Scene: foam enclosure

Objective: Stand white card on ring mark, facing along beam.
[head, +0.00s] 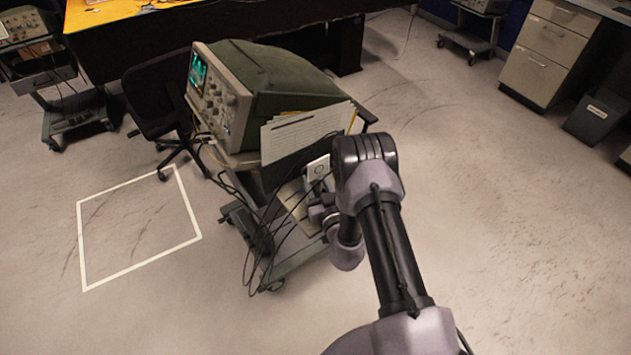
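My arm reaches in from the lower right and bends over the cart. My gripper (319,213) seems to be the small grey part left of the wrist, partly hidden by my arm; whether its fingers are open is not clear. Just above it is a small pale panel (318,169) with a dark ring outline; I cannot tell whether it is the card, the ring mark or something else. A larger white printed sheet (300,132) leans against the green instrument. No beam can be made out.
A green oscilloscope (275,85) sits on a wheeled cart (290,262) with hanging black cables. A white square outline (135,268) marks the floor at left, near a dark chair (160,95). Drawers (545,60) and a bin (597,117) stand back right. Floor at right is clear.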

